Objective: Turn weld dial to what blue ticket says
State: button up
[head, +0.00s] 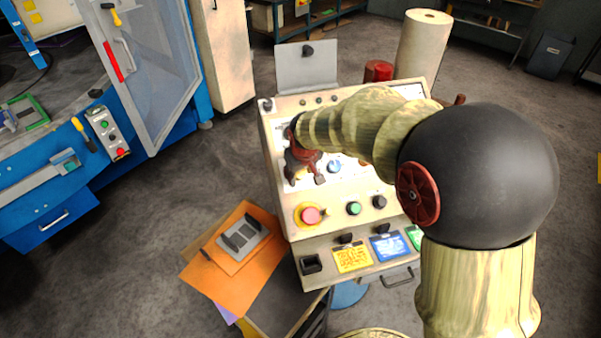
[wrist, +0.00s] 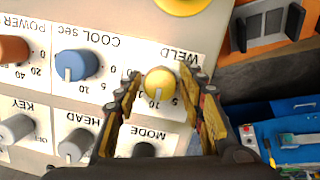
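The weld dial is a yellow knob (wrist: 160,83) under the upside-down WELD label in the wrist view. Its white mark points near the 10. My gripper (wrist: 167,84) is open, one finger on each side of the knob, with visible gaps between fingers and knob. In the head view my gripper (head: 304,168) is over the left part of the panel and hides the weld dial. The blue ticket (head: 388,247) is clipped on the panel's lower front, between a yellow ticket (head: 352,259) and a green ticket (head: 416,238). The blue ticket's writing is too small to read.
Close to the weld dial are a blue COOL dial (wrist: 75,64), an orange POWER dial (wrist: 12,48), a grey HEAD knob (wrist: 75,145) and a dark MODE knob (wrist: 145,150). A red push button (head: 310,215) sits lower on the panel. Orange sheets (head: 225,270) lie left.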

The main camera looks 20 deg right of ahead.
jog(key=c, duration=0.9)
jog(key=shift+m, duration=0.3)
jog(key=m, duration=0.3)
jog(key=shift+y, duration=0.4)
jog(key=m+y, duration=0.1)
jog(key=m, duration=0.3)
jog(key=shift+m, duration=0.3)
jog(key=m, duration=0.4)
jog(key=shift+t+y, duration=0.3)
jog(key=shift+t, duration=0.1)
jog(key=m, duration=0.2)
jog(key=m+b, duration=0.1)
jog(key=m, duration=0.1)
jog(key=shift+m+t+y, duration=0.3)
jog(key=shift+m, duration=0.1)
jog(key=o, duration=1.1)
jog(key=shift+c, duration=0.2)
